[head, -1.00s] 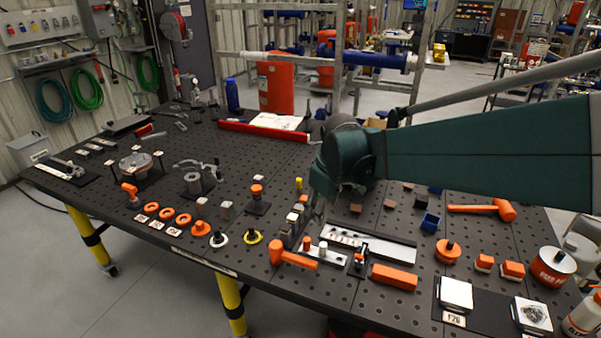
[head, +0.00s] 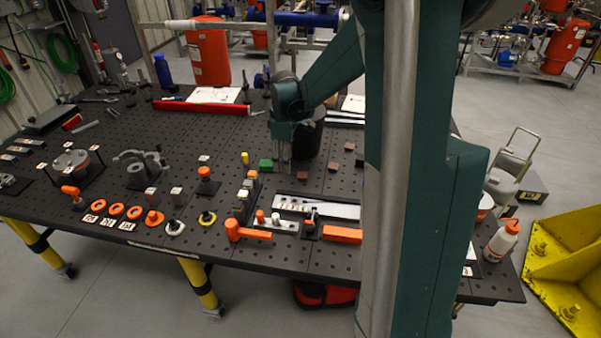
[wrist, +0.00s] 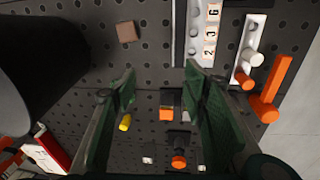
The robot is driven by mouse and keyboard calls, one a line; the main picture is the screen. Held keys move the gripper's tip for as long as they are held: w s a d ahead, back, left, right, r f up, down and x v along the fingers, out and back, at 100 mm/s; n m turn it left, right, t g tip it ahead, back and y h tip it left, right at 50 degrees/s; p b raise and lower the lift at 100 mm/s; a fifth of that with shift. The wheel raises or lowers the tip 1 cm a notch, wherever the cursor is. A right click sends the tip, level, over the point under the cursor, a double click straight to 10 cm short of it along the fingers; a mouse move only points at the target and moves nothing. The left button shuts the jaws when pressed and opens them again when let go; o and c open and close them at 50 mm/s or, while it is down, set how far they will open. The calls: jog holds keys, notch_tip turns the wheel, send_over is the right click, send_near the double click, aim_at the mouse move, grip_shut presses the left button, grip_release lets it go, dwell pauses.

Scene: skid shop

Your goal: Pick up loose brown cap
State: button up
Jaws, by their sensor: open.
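Several small square brown caps lie loose on the black perforated table. In the wrist view a single brown cap (wrist: 127,31) lies on the table, beyond and left of my gripper's fingertips (wrist: 158,76). The fingers are apart with nothing between them, above the table. I cannot tell which cap in the head view matches the wrist view one.
A large dark cylinder (wrist: 38,60) stands close on the wrist view's left. A white numbered strip (wrist: 206,30), an orange hammer (wrist: 272,90) and a yellow peg (wrist: 125,122) are nearby. My arm hides the table's right part.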

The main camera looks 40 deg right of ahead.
jog(key=n+g+p, duration=0.1)
jog(key=n+p, duration=0.1)
jog(key=p, duration=0.2)
send_near(299, 175)
jog(key=shift+w+d+f, duration=0.15)
jog(key=shift+w+f, duration=0.05)
jog(key=shift+f, duration=0.2)
jog(key=shift+f, duration=0.1)
jog(key=shift+f, duration=1.25)
jog(key=shift+f, duration=0.1)
jog(key=shift+f+p, duration=0.45)
jog(key=shift+f, duration=2.1)
jog(key=shift+c, duration=0.2)
